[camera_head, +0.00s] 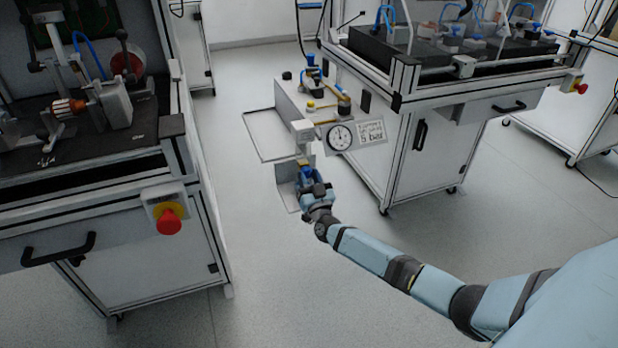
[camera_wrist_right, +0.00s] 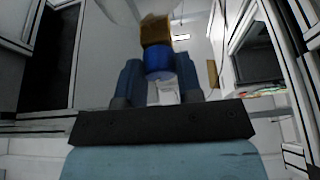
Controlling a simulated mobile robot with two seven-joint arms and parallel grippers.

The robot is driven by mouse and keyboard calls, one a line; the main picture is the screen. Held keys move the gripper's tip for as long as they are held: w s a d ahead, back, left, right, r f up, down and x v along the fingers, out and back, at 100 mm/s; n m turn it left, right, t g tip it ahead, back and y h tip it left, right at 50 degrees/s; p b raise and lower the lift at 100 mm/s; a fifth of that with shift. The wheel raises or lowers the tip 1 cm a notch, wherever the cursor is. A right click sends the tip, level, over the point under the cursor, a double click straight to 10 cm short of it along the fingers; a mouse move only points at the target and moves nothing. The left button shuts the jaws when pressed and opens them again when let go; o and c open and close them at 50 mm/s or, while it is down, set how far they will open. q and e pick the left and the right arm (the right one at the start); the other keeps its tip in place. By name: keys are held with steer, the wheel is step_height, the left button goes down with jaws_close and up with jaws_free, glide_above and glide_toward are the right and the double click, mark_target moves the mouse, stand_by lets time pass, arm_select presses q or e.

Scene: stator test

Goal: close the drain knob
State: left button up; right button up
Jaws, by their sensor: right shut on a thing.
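The drain knob shows in the right wrist view as a blue cylinder (camera_wrist_right: 158,58) with a brass-coloured block (camera_wrist_right: 155,30) beyond it. My right gripper (camera_wrist_right: 158,75) is shut on the blue knob, with one blue finger on each side of it. In the head view my right gripper (camera_head: 308,182) is at the low end of the air unit, below the round pressure gauge (camera_head: 340,136). A small brass piece (camera_head: 304,163) shows just above it. The fingers hide most of the knob there. My left gripper is not in view.
A sign reading 5 bar (camera_head: 371,134) is beside the gauge. A workbench with a red stop button (camera_head: 168,222) stands at left. Another bench with a white cabinet (camera_head: 432,165) stands at right of the air unit. Grey floor (camera_head: 255,265) lies open between them.

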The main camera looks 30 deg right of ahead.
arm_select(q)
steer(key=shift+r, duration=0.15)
arm_select(e)
steer(key=m+g+h+p, duration=0.1)
steer(key=m+h, duration=0.1)
steer(key=m, duration=0.2)
steer(key=shift+a, duration=0.15)
steer(key=m+h+p, duration=0.1)
steer(key=m, duration=0.1)
steer(key=shift+r+m+g+h, duration=0.1)
steer(key=shift+m+g+h, duration=0.2)
steer(key=shift+g, duration=0.1)
steer(key=m+g+h+p, duration=0.1)
steer(key=m, duration=0.2)
steer(key=m+g+h+p, duration=0.1)
steer(key=m+p, duration=0.1)
steer(key=m, duration=0.2)
steer(key=shift+a+g, duration=0.1)
steer(key=shift+g, duration=0.2)
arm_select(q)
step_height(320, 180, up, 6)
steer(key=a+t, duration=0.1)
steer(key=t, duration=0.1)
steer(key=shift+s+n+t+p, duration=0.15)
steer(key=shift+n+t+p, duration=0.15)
arm_select(e)
steer(key=shift+m, duration=0.7)
steer(key=o, duration=0.9)
